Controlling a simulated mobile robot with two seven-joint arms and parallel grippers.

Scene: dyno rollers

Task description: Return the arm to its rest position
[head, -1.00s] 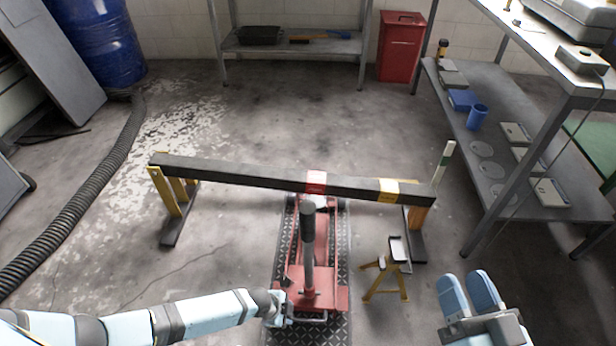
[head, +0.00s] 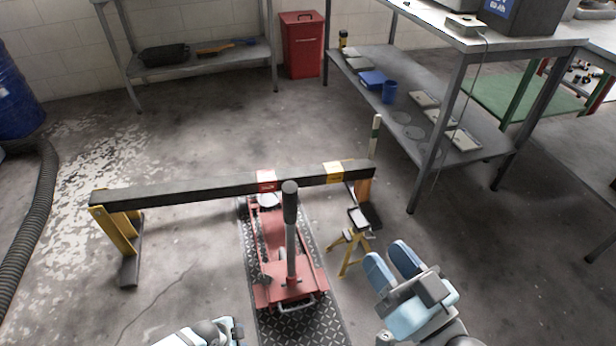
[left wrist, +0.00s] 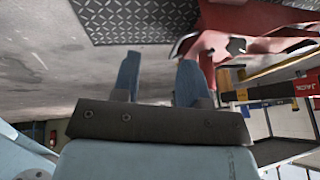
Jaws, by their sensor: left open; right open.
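My right gripper (head: 392,262) is open and empty at the lower right in the head view, just right of the small yellow stand. My left arm (head: 205,334) shows only as a piece at the bottom edge of the head view, and its fingers are out of that frame. In the left wrist view my left gripper (left wrist: 158,80) is open, with two blue fingers apart and nothing between them. The red floor jack (head: 290,290) with its upright dark handle stands near the left arm. In the left wrist view the red jack (left wrist: 250,25) is beyond the fingers, apart from them.
A small yellow stand (head: 352,250) is between jack and right gripper. A grey shelf table (head: 470,75) stands at right, a red bin (head: 302,45) at the back.

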